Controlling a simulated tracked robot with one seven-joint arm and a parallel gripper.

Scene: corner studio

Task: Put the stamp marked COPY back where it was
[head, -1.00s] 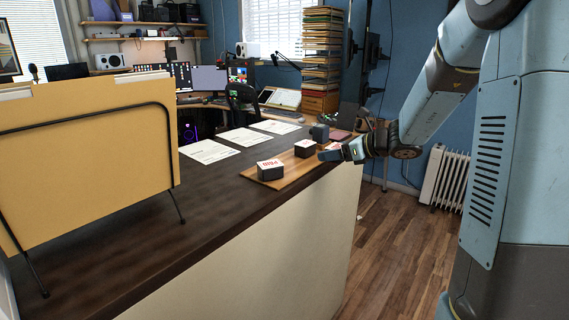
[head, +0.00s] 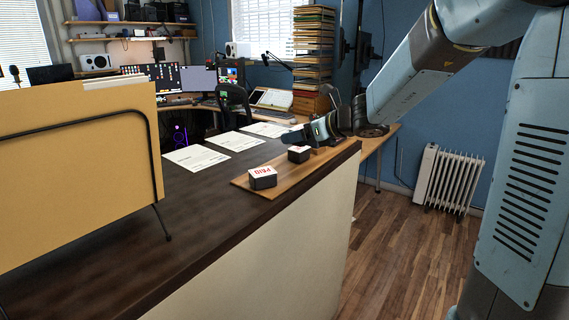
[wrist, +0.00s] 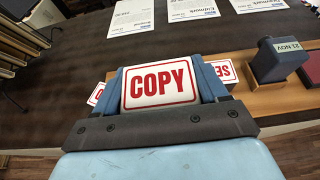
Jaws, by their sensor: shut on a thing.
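My gripper (head: 294,135) is shut on the COPY stamp (wrist: 160,82), a block with a white top and red letters, upright between the fingers in the wrist view. In the head view the gripper is over the far part of the wooden tray (head: 242,183), just above and behind a white-topped stamp (head: 299,154). The held stamp is not clear there. The PAID stamp (head: 263,177) stands at the tray's near end. In the wrist view, a stamp lettered "SE" (wrist: 223,72) shows partly behind the right finger, and another red-lettered stamp (wrist: 96,94) at left. The tray below the gripper is hidden.
A dark date stamp (wrist: 278,60) and a red pad (wrist: 312,70) are at the right in the wrist view. Several papers (head: 197,158) lie beyond the tray. A yellow folder holder (head: 75,140) stands at the left. The counter between is clear.

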